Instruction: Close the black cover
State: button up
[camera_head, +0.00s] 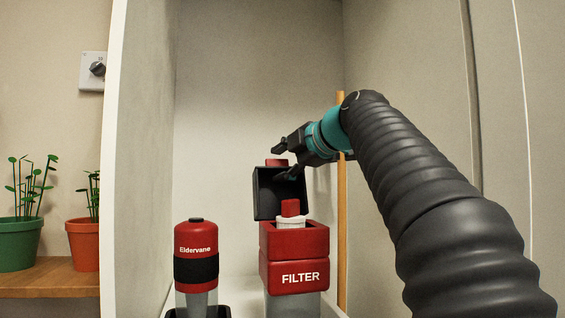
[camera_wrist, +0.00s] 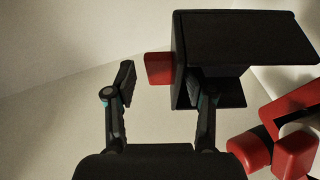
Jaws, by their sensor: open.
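The black cover (camera_head: 266,195) stands open and upright at the back of the red filter housing (camera_head: 294,240), which is labelled FILTER. A red tab (camera_head: 276,162) sticks up from the cover's top edge. My gripper (camera_head: 284,160) is open and empty at the cover's upper right. In the wrist view the cover (camera_wrist: 250,38) is at the upper right, and its red tab (camera_wrist: 158,68) shows between the lines of the two fingers (camera_wrist: 162,84). The right finger overlaps the cover's edge; I cannot tell whether they touch. A white cartridge (camera_head: 291,222) with a red top sits in the housing.
A red and black Eldervane canister (camera_head: 196,262) stands left of the housing. White cabinet walls close in on the left and back, with a wooden strip (camera_head: 341,220) behind my arm. Potted plants (camera_head: 83,245) and a wall knob (camera_head: 97,69) are outside, left.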

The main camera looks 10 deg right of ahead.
grip_shut()
